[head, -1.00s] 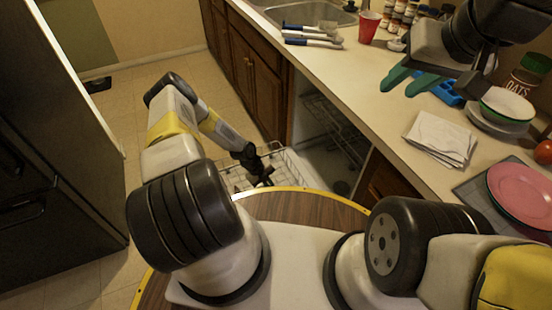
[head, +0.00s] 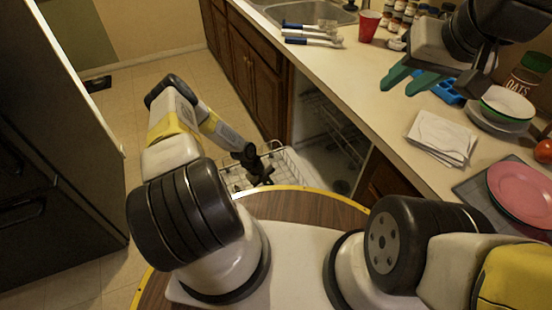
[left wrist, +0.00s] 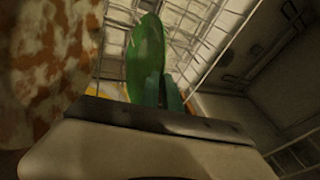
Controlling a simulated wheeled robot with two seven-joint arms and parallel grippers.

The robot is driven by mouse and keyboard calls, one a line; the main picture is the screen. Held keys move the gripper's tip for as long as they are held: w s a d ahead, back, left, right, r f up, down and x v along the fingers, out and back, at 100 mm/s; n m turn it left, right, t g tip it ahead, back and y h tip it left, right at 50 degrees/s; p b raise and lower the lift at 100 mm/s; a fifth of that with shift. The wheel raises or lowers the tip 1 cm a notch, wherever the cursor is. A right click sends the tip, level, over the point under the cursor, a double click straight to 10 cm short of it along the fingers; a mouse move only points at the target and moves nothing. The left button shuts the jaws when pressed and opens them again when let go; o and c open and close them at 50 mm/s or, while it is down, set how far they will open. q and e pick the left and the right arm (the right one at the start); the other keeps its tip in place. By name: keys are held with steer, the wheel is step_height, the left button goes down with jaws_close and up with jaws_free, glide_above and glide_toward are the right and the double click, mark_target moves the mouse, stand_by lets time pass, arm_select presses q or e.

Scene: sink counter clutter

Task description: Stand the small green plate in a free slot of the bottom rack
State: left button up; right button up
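The small green plate (left wrist: 146,58) shows in the left wrist view, seen nearly edge-on and upright. My left gripper (left wrist: 170,95), with teal fingers, is at its lower part and appears shut on it. The plate is in front of the white wire bottom rack (left wrist: 190,30); I cannot tell whether it touches the rack. In the head view my left wrist reaches down over the rack (head: 292,160), and the plate and left fingertips are hidden. My right gripper (head: 408,82) is open and empty above the counter.
The counter (head: 385,105) holds a folded white cloth (head: 441,138), a pink plate (head: 521,192) on other dishes, stacked bowls (head: 507,103), a red cup (head: 368,25) and blue-handled utensils (head: 312,35). The dark open dishwasher cavity (head: 318,125) is under it.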

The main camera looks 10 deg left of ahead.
arm_select(q)
steer(key=o, duration=0.4)
steer(key=v, duration=0.7)
steer(key=shift+r, duration=0.4)
steer(key=shift+a, duration=0.15)
